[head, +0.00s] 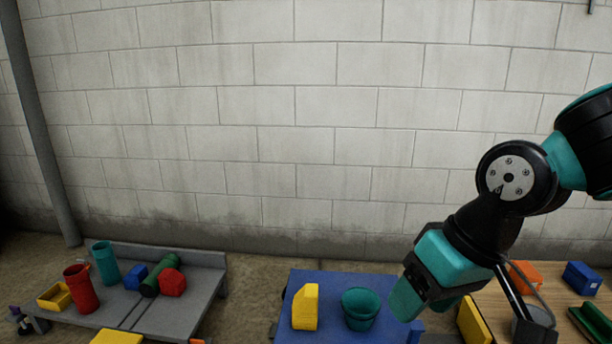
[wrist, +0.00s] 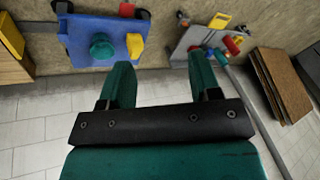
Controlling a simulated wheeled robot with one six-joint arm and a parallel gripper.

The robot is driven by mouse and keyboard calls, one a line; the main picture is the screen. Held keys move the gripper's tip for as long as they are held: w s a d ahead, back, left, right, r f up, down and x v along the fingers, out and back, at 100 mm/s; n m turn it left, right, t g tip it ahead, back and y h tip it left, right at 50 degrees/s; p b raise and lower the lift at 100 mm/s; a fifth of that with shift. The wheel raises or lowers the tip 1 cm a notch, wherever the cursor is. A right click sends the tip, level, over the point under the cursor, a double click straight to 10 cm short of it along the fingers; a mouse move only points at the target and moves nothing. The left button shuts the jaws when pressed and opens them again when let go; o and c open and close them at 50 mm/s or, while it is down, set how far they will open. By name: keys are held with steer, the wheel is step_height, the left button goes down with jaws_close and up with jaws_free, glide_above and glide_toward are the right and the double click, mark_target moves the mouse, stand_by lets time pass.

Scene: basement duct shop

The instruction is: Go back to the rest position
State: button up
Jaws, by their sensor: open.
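My gripper (head: 425,292) hangs at the right of the head view, in front of the gap between the blue table and the wooden table. In the wrist view its two teal fingers (wrist: 161,82) stand apart with nothing between them. The blue table (head: 345,283) holds a yellow block (head: 305,308) and a teal cup (head: 361,309), both apart from the fingers. The cup (wrist: 102,47) and the yellow block (wrist: 135,46) also show in the wrist view, beyond the left finger.
A grey bench (head: 200,285) at left holds a red vessel (head: 82,289), a teal cylinder (head: 106,263) and several other pieces. The wooden table (head: 545,275) at right holds an orange block (head: 524,276) and a blue box (head: 581,278). Brown boards (wrist: 280,82) lean in the wrist view.

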steer(key=s+r+n+g, duration=0.2)
steer(key=s+n, duration=0.1)
steer(key=s, duration=0.8)
step_height(320, 180, up, 26)
steer(key=w+p, duration=0.1)
steer(key=p, duration=2.6)
steer(key=shift+d+r+m, duration=0.2)
steer(key=shift+d+m, duration=0.1)
steer(key=shift+d, duration=0.05)
